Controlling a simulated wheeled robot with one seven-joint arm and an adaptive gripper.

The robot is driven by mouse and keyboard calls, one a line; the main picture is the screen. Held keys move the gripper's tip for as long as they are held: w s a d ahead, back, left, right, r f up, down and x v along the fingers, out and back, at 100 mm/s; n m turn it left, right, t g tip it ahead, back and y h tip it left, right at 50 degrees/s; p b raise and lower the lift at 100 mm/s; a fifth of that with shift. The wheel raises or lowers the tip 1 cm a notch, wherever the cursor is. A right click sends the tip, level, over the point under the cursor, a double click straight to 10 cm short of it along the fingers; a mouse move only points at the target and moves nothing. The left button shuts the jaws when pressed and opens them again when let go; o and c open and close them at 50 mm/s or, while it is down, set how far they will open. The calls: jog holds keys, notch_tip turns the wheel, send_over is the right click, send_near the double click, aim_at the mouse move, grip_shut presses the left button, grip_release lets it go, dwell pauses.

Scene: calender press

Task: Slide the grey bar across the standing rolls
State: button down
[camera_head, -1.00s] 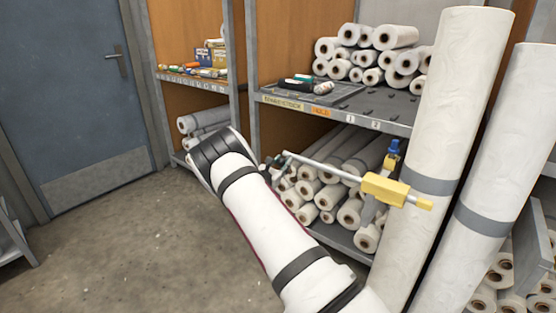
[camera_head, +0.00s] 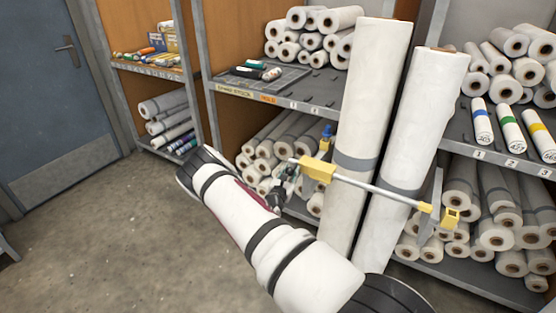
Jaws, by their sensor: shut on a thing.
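The grey bar (camera_head: 383,187) runs from a yellow block (camera_head: 318,170) on the left, across the front of both standing rolls, to a yellow sleeve (camera_head: 430,210). A yellow end piece (camera_head: 450,216) sits just right of that sleeve. My gripper (camera_head: 290,170) is at the bar's left end, close beside the yellow block, and is shut on the bar. The fingers are small and partly hidden by my arm.
A blue-topped yellow piece (camera_head: 326,137) stands above the block. Shelves with stacked rolls (camera_head: 318,30) stand behind and at right, with marked rolls (camera_head: 509,130) on the right shelf. The floor (camera_head: 100,225) at left is clear, beside a blue door (camera_head: 55,80).

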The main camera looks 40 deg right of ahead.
jog(key=p, duration=0.3)
send_near(313, 170)
jog(key=w+d, duration=0.1)
jog(key=w, duration=0.1)
jog(key=w+d, duration=0.1)
jog(key=d, duration=0.1)
jog(key=shift+w+r, duration=0.1)
jog(key=shift+w, duration=0.25)
jog(key=shift+s+d+p, duration=0.3)
jog(key=shift+s+p, duration=0.25)
jog(key=shift+s, duration=0.2)
jog(key=c, duration=1.2)
grip_release()
jog(key=shift+s+d, duration=0.1)
jog(key=shift+s, duration=0.05)
jog(key=v, duration=1.2)
